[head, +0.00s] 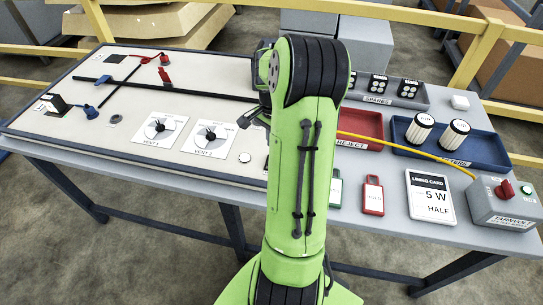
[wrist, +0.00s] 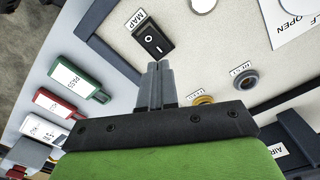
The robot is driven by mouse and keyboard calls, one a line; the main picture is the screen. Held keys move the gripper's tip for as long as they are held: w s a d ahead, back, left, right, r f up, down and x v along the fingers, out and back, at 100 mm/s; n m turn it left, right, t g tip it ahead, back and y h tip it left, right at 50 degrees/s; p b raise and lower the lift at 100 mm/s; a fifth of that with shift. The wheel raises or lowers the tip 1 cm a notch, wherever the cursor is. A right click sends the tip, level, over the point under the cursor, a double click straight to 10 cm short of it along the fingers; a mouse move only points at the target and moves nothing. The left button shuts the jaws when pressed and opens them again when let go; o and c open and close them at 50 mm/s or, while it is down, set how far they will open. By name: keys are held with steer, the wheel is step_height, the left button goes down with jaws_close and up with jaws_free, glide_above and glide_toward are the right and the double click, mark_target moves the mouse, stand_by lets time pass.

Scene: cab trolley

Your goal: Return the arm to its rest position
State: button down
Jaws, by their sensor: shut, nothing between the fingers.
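My gripper (wrist: 158,70) shows in the wrist view with its two grey fingers together, shut and empty. It points at the panel near a black rocker switch (wrist: 152,40) beside a label reading MAP. The fingertips appear just short of the switch in the picture; I cannot tell the height between them. In the head view my green arm rises in front of the table and bends over it, hiding most of the gripper and the panel's right part.
The table carries a beige panel (head: 92,133), a red reject tray (head: 362,127), a blue filter tray (head: 480,150), a spares tray (head: 408,97), a lining card (head: 430,196) and a grey switch box (head: 507,203). A red tag (head: 373,196) lies near the front edge. Yellow rails (head: 475,52) stand behind.

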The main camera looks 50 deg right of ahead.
step_height(320, 180, up, 2)
steer(key=shift+r+p, duration=0.1)
steer(key=shift+p, duration=0.55)
steer(key=w+a+r+n+h+p, duration=0.1)
steer(key=w+a+r+n+p, duration=0.15)
steer(key=a+r+n, duration=0.5)
steer(key=s+a+r+n+t+p, duration=0.1)
steer(key=s+a+r+n+t, duration=0.1)
steer(key=a, duration=0.5)
steer(key=s+a+r+n+t+p, duration=0.1)
steer(key=s+a+r+n+p, duration=0.1)
steer(key=s+a+r+n, duration=0.3)
steer(key=s+a+r+n+t+y+p, duration=0.1)
steer(key=s+a+r+n+t, duration=0.1)
steer(key=s+a+r+n, duration=0.2)
steer(key=a+r+n, duration=0.1)
steer(key=a+r, duration=0.2)
steer(key=a, duration=0.4)
steer(key=shift+s+t+p, duration=0.15)
steer(key=shift+t+p, duration=0.15)
